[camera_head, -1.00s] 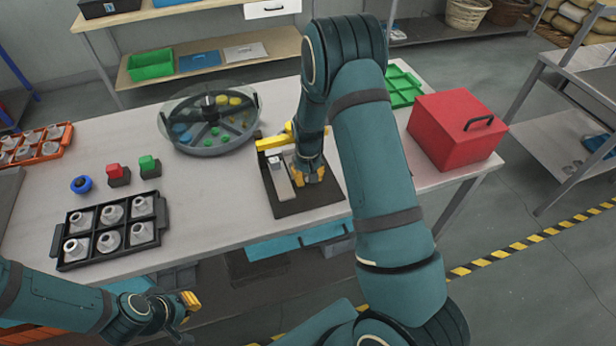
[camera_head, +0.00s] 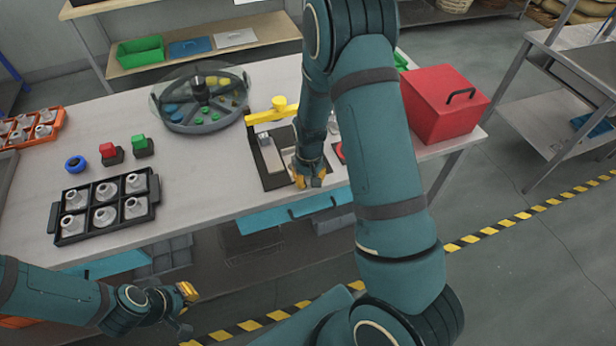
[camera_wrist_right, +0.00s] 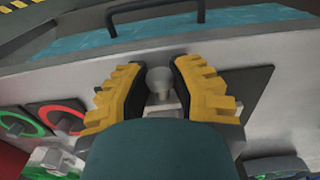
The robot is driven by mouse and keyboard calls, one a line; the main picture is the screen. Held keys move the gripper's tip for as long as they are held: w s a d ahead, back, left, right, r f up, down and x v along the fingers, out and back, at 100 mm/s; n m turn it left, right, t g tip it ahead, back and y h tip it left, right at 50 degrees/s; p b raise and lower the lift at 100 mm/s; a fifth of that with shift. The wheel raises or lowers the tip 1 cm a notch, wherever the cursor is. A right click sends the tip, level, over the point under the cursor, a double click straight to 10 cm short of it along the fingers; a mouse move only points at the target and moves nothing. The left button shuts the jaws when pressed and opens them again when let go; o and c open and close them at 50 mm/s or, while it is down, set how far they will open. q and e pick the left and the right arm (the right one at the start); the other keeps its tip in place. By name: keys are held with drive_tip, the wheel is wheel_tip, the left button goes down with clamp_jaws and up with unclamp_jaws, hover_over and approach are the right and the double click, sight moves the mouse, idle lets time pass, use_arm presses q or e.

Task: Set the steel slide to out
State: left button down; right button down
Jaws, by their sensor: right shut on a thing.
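The steel slide (camera_head: 275,155) shows as a pale metal strip on a dark base plate (camera_head: 269,181), near the front edge of the table. My right gripper (camera_head: 309,179) is at the front of this plate. In the right wrist view the yellow fingers (camera_wrist_right: 160,85) are shut on a round grey knob (camera_wrist_right: 159,77) of the slide, with metal visible beneath it. My arm hides the right part of the plate. My left gripper (camera_head: 186,294) hangs low in front of the table, away from the slide; whether it is open is unclear.
A yellow part (camera_head: 270,110) stands at the back of the plate. A red box (camera_head: 440,105) with a black handle is to the right. A round divided tank (camera_head: 202,120) is behind left. A black tray (camera_head: 65,225) with several grey parts and red and green buttons are at left.

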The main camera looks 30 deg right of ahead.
drive_tip(key=shift+s+f, duration=0.1)
drive_tip(key=shift+s, duration=0.15)
drive_tip(key=c, duration=0.7)
unclamp_jaws()
drive_tip(key=shift+c, duration=0.2)
drive_tip(key=shift+s, duration=0.1)
drive_tip(key=shift+r, duration=0.4)
wheel_tip(320, 180, up, 11)
drive_tip(key=shift+r, duration=0.2)
drive_tip(key=shift+a+f, duration=0.1)
